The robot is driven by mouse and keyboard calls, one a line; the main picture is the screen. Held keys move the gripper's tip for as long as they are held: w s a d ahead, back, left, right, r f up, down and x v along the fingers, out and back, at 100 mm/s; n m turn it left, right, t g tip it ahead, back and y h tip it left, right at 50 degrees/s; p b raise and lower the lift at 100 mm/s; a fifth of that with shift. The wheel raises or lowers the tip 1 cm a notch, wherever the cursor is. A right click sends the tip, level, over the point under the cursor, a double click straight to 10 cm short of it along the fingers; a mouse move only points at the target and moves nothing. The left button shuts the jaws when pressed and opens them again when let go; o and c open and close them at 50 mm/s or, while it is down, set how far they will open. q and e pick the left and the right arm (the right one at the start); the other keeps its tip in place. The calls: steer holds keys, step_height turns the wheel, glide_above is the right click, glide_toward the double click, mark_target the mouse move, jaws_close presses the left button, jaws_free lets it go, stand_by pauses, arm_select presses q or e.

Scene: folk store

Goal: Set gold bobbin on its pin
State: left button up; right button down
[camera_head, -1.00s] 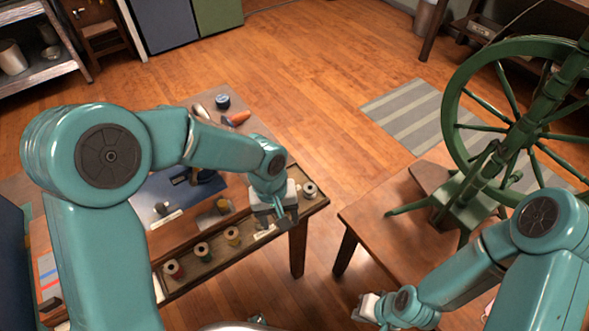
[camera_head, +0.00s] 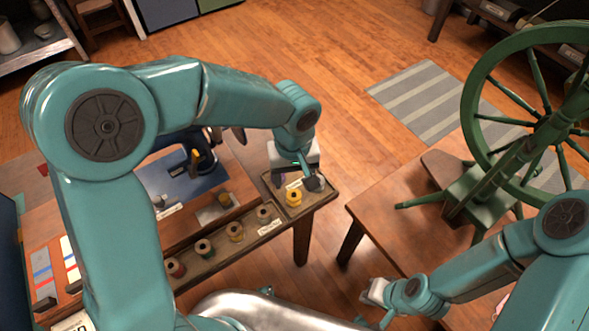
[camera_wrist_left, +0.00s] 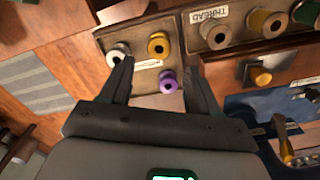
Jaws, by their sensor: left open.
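A bright yellow-gold bobbin (camera_head: 294,197) stands in the end compartment of the wooden thread tray (camera_head: 228,253). It also shows in the left wrist view (camera_wrist_left: 158,44), beside a white bobbin (camera_wrist_left: 118,52) and a purple bobbin (camera_wrist_left: 168,80). My left gripper (camera_head: 297,182) is open and empty above this compartment. In its wrist view the yellow-gold bobbin lies between and beyond the fingertips. A duller olive-gold bobbin (camera_head: 235,231) stands in the tray's row. I cannot make out a bare pin. My right gripper (camera_head: 375,292) is low at the right; its jaws are unclear.
Red (camera_head: 175,267), green (camera_head: 204,247) and brown (camera_head: 263,214) bobbins stand in the tray's row. A small plate with a yellow piece (camera_head: 224,200) lies behind it. A green spinning wheel (camera_head: 480,190) stands on a separate table (camera_head: 385,220), across a gap.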

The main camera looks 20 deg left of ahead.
mark_target(294, 193)
arm_select(q)
step_height(294, 193, down, 7)
steer(key=b, duration=0.5)
steer(key=shift+w+f, duration=0.1)
steer(key=shift+f, duration=0.05)
steer(key=shift+f+b, duration=0.35)
steer(key=shift+b, duration=0.1)
steer(key=c, duration=0.6)
steer(key=shift+r, duration=0.1)
steer(key=shift+r+p, duration=1.75)
steer(key=shift+r, duration=0.75)
